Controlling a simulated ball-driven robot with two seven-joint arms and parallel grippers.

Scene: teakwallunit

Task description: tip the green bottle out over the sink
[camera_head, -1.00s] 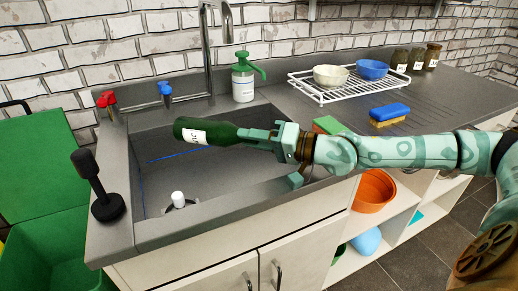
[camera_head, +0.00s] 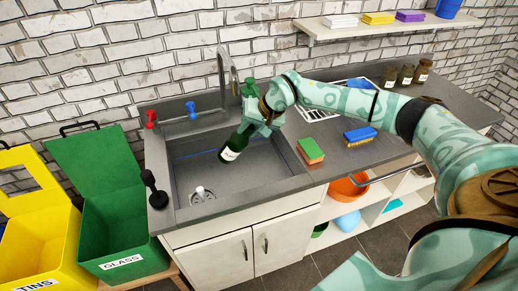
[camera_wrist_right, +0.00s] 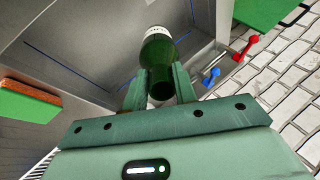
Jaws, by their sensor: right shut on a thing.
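The green bottle (camera_head: 234,146) is tilted over the sink, its white-labelled end pointing down and to the left. My right gripper (camera_head: 247,131) is shut on the bottle's upper end. In the right wrist view the bottle (camera_wrist_right: 157,50) lies between the two fingers (camera_wrist_right: 158,88), with the label at its far end. The sink (camera_head: 200,172) is a grey basin below the bottle, with a white-topped drain part (camera_head: 201,193) at its front. No stream of liquid shows. My left gripper is not in view.
The tap (camera_head: 222,68) stands behind the sink, close to the green soap dispenser (camera_head: 249,88). A black plunger-like tool (camera_head: 155,190) stands at the left edge. A green glass bin (camera_head: 125,235) stands left.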

